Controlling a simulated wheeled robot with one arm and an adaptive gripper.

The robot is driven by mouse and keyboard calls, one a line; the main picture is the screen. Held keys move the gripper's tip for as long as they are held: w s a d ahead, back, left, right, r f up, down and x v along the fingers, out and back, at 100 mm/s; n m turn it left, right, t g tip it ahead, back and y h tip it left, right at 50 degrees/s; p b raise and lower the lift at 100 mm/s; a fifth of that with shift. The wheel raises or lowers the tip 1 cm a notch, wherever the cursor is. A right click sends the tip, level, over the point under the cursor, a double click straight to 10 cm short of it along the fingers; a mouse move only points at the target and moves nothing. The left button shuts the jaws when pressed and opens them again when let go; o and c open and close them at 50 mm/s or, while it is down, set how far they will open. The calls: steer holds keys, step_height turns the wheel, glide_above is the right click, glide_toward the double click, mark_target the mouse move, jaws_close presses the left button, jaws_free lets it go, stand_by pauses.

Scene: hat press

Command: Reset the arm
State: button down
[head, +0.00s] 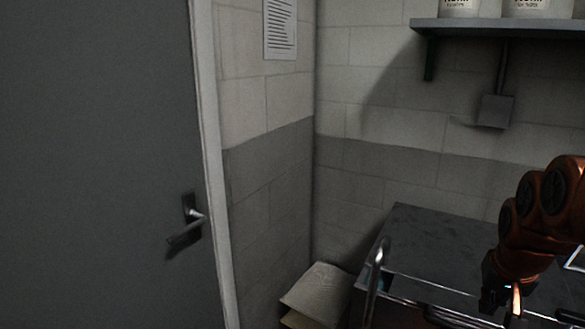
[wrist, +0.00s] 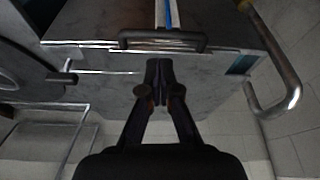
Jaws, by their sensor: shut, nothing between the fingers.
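My arm, with orange-brown links (head: 545,205), reaches in from the right edge of the head view. My gripper (head: 508,303) hangs low at its end there, dark and partly lost in shadow. In the wrist view my gripper (wrist: 160,72) points away from the camera with its two dark fingers together at the tips. Nothing is held between them. Beyond the fingertips is a grey metal cart or cabinet with a dark handle (wrist: 162,41). How far the fingertips are from its surface I cannot tell.
The grey metal cart top (head: 430,245) with a curved rail (head: 377,262) stands below my arm. A wall shelf (head: 500,27) holds white buckets (head: 459,8). Sacks or boxes (head: 318,290) lie in the corner. A grey door (head: 100,150) is shut at left.

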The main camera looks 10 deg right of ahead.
steer(key=s+a+n+g+y+p, duration=0.1)
steer(key=s+a+n+g+p, duration=0.25)
steer(key=a, duration=1.05)
steer(key=s+a+n+g+p, duration=0.1)
steer(key=s+a+p, duration=0.3)
steer(key=s+a, duration=0.5)
steer(key=s+n, duration=0.1)
steer(key=s, duration=0.3)
steer(key=shift+s+f+n+y, duration=0.2)
steer(key=shift+f+n+y, duration=0.05)
steer(key=shift+n+y, duration=0.15)
